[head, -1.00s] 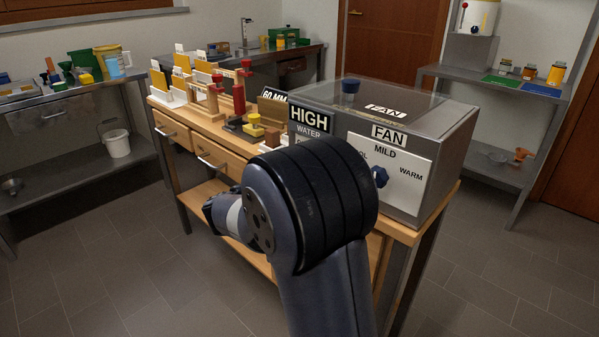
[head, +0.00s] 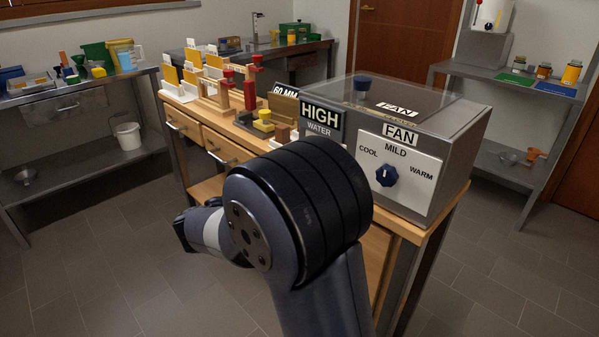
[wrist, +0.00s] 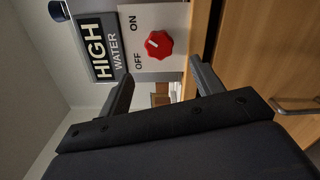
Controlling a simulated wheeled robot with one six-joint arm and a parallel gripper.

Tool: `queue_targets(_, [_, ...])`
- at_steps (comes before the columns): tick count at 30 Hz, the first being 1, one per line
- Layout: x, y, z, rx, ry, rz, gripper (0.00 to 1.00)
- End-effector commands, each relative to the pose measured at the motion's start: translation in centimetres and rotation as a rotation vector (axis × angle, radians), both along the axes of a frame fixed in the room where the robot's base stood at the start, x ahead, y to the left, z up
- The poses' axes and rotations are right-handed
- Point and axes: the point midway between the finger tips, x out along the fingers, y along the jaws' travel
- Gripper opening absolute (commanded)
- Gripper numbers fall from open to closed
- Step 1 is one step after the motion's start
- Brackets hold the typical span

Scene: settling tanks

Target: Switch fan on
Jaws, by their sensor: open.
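A grey metal box (head: 455,150) stands on the right end of the wooden bench. My gripper (wrist: 162,70) is open and empty. In the wrist view it faces a red knob (wrist: 158,44) on an OFF/ON plate beside a HIGH WATER sign (wrist: 100,47), apart from it. My arm hides that knob in the head view.
Wooden bench drawers (head: 222,147) and racks with yellow cards (head: 192,80) are left of the box. A steel shelf (head: 512,82) stands at right, a steel table (head: 75,85) at left with a white bucket (head: 128,136) below. The floor in front is clear.

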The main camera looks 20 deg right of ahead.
Motion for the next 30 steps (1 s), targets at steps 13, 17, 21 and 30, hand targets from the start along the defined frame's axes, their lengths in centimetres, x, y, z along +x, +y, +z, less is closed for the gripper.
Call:
queue_targets(13, [-1.0,2.7,-0.1,-0.001,0.002,-0.001,0.63])
queue_targets(17, [-1.0,2.7,-0.1,-0.001,0.002,-0.001,0.63])
queue_targets(21, [-0.9,2.3,-0.1,0.000,0.001,-0.002,0.63])
queue_targets(30, [0.5,-1.8,-0.1,-0.001,0.000,-0.007,0.63])
